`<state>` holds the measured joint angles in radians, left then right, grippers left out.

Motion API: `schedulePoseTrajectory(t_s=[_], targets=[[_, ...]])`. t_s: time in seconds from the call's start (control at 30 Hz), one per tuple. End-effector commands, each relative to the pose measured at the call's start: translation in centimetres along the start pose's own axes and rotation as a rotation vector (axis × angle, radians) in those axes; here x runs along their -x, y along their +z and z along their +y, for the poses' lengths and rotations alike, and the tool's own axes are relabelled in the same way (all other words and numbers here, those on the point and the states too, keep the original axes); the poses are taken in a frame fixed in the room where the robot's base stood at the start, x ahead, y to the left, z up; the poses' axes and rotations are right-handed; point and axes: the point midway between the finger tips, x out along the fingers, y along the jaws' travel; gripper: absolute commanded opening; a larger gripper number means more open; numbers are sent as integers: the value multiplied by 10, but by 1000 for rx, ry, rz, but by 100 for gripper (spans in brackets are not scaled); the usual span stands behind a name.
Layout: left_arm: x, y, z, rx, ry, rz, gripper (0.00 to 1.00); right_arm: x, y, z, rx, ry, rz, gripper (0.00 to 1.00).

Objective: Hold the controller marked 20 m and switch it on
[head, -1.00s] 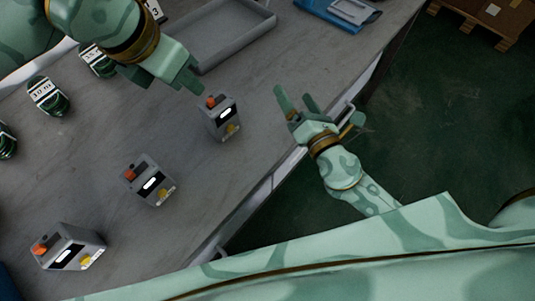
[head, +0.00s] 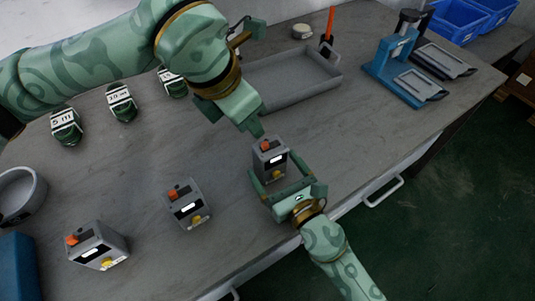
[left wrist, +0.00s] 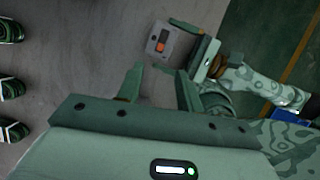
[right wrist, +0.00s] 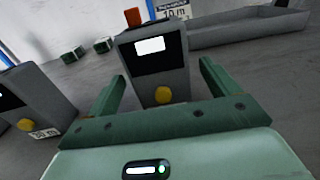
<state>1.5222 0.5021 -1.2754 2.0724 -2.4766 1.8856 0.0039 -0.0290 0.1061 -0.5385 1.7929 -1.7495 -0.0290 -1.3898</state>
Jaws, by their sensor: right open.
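Three grey controllers with orange switches, white displays and yellow knobs stand on the bench: right (head: 269,160), middle (head: 187,204) and left (head: 97,247). My right gripper (head: 281,180) is open at the right controller, fingers on either side of its lower part. In the right wrist view this controller (right wrist: 152,62) stands upright between and beyond the open fingers (right wrist: 162,80); I cannot read a marking on it. My left gripper (head: 258,130) is just above its orange switch. In the left wrist view its fingers (left wrist: 157,72) are apart and empty, with the controller (left wrist: 160,42) beyond them.
A grey tray (head: 290,98) lies behind the right controller. Several labelled dark green coils (head: 66,127) stand at the back left. A blue press-like fixture (head: 392,62) stands back right. The bench's front edge is close to my right gripper.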

Motion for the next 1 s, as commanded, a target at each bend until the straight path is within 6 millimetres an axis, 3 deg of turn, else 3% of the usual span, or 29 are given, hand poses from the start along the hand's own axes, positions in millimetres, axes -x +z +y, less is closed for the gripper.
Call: schedulePoseTrajectory(t_s=[0.1,0.3,0.63,0.67,0.83,0.9,1.0], targets=[[0,0,0,0,0,0,36,-23,1,0,-3,-1,-2,87],[0,0,0,0,0,0,36,-43,0,-1,1,0,0,87],[0,0,0,0,0,0,36,-47,0,0,1,0,0,87],[0,0,0,0,0,0,36,-47,0,0,1,0,0,82],[0,0,0,0,0,0,36,-47,0,0,1,0,0,36],[0,0,0,0,0,0,31,-47,0,0,1,0,0,36],[-2,-2,1,1,-12,-11,3,-47,0,0,1,0,0,36]])
